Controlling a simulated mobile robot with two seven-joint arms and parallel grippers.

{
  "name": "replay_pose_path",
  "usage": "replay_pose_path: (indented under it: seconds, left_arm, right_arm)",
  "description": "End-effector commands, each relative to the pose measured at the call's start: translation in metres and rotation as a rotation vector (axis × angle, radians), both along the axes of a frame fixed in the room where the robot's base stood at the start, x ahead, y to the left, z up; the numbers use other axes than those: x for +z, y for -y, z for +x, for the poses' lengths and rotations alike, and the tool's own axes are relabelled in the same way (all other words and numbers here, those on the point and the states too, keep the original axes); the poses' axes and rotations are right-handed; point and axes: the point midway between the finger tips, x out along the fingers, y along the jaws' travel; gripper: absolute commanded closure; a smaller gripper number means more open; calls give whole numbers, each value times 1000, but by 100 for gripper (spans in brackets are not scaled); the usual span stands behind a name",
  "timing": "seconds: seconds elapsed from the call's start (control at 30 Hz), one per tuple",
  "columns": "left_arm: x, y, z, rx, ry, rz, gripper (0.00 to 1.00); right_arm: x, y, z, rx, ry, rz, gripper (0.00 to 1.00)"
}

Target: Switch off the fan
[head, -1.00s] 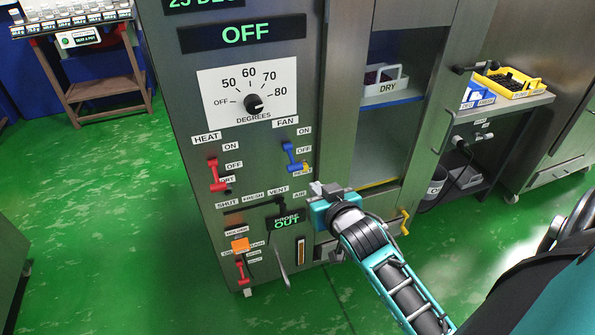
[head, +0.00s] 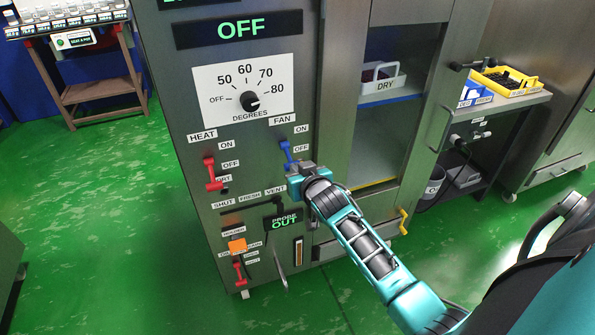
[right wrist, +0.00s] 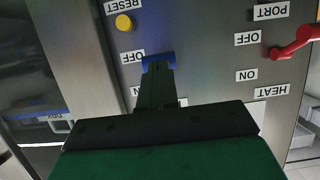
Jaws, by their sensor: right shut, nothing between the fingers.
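The blue fan lever (head: 286,150) is on the steel cabinet front, under the FAN label (head: 282,121) and left of the ON and OFF labels. My right gripper (head: 298,170) is shut and empty, at the lever's lower end, which it hides in the head view. In the right wrist view, upside down, a blue part of the lever (right wrist: 158,62) shows at the closed fingertips (right wrist: 158,72), beside the OFF label. Whether they touch cannot be told. My left gripper is not in view.
The red heat lever (head: 211,172) is left of the fan lever. A yellow button (right wrist: 124,22) by the RESET label is close to the fingertips. The temperature dial (head: 249,101) is above. A cabinet handle (head: 441,128) and a yellow latch (head: 403,222) stick out to the right.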

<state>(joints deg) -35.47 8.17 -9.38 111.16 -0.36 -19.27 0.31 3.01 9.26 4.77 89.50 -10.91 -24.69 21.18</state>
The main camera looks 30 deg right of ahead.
Motion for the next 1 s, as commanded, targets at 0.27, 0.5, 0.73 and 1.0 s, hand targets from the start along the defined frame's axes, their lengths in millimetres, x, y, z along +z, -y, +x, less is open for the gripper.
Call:
replay_pose_path:
  seconds: [0.27,0.5,0.73,1.0]
  left_arm:
    - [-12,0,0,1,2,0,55]
    - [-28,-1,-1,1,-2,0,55]
    - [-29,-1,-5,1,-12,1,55]
    - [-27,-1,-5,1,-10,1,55]
  right_arm:
    - [-8,0,2,-1,24,-4,100]
    - [-16,2,11,-2,93,-21,100]
    - [-19,3,12,-1,88,-22,100]
    - [-19,3,12,-2,85,-22,100]
